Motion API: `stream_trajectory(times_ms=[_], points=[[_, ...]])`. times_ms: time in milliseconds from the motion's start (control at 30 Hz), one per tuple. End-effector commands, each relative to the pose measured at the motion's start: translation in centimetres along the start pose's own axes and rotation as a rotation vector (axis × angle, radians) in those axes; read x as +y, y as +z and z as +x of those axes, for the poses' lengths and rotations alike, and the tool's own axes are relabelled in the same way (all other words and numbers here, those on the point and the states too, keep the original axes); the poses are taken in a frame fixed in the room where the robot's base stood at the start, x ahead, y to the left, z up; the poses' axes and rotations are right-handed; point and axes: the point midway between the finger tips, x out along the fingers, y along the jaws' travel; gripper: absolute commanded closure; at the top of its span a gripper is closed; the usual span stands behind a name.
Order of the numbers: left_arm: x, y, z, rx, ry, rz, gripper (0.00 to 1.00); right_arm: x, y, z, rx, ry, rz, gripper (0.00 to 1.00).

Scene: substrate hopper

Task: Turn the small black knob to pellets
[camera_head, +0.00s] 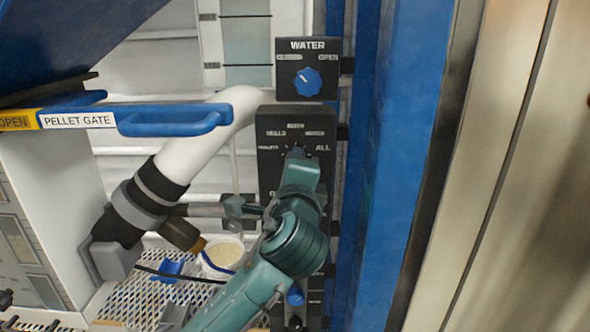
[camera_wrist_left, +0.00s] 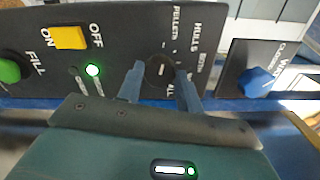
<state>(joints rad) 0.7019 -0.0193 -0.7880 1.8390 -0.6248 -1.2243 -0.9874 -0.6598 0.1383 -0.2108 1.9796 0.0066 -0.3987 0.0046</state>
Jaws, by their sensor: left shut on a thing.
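The small black knob (camera_wrist_left: 158,72) sits on a black panel (camera_wrist_left: 215,18) among the labels PELLETS, HULLS, BOTH and ALL. A short light mark shows on its face; which label it points to is hard to tell. My left gripper (camera_wrist_left: 160,88) has one blue-grey finger on each side of the knob and is shut on it. In the head view my left gripper (camera_head: 297,153) reaches up to the panel (camera_head: 268,126) and covers the knob. My right gripper is in neither view.
A blue WATER knob (camera_head: 307,82) is on the box just above. In the wrist view a yellow switch (camera_wrist_left: 69,38) and a green button (camera_wrist_left: 8,70) share the panel. A blue pellet gate handle (camera_head: 175,120) juts out at left, and a blue post (camera_head: 400,150) stands close right.

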Motion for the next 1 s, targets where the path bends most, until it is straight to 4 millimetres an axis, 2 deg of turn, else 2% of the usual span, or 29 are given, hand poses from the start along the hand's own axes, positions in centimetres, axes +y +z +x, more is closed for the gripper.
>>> stream_trajectory(times_ms=[600,633,867,1000], points=[[0.00,0.00,0.01,0.000,0.000,-0.044,0.87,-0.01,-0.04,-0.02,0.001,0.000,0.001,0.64],[0.00,0.00,0.01,0.000,0.000,-0.044,0.63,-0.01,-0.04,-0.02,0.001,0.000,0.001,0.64],[0.00,0.00,0.00,0.000,0.000,-0.043,0.44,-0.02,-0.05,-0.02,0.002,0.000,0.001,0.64],[-0.01,0.00,0.00,0.000,0.000,-0.042,0.43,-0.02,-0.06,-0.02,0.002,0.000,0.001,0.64]])
